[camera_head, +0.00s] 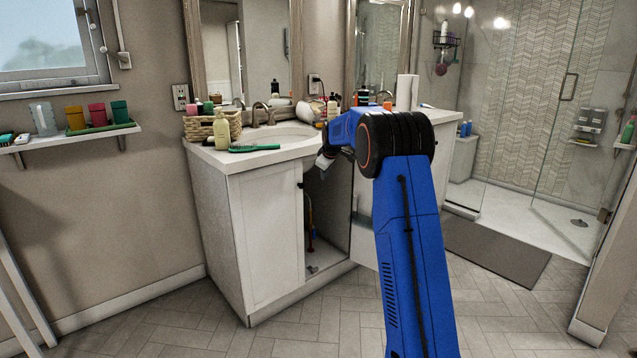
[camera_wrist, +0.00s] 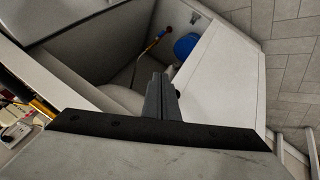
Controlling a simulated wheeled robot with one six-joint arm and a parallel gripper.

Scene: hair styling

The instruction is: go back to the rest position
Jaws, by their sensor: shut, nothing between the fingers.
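My blue arm reaches out in the head view toward the white vanity cabinet (camera_head: 268,230). My gripper (camera_head: 325,160) is partly hidden behind the arm there, near the front edge of the counter above the cabinet opening. In the wrist view my gripper (camera_wrist: 160,80) has its two fingers together, with nothing between them. Past the fingers, the wrist view shows the open cabinet inside, with a blue round thing (camera_wrist: 186,46) and a thin orange-and-dark stick (camera_wrist: 153,43).
A cabinet door (camera_wrist: 222,75) stands open beside my gripper. The counter holds a green brush (camera_head: 254,148), a wicker basket (camera_head: 212,126) and several bottles. A wall shelf (camera_head: 70,137) is at the left. A dark mat (camera_head: 495,250) lies on the tiled floor before the shower.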

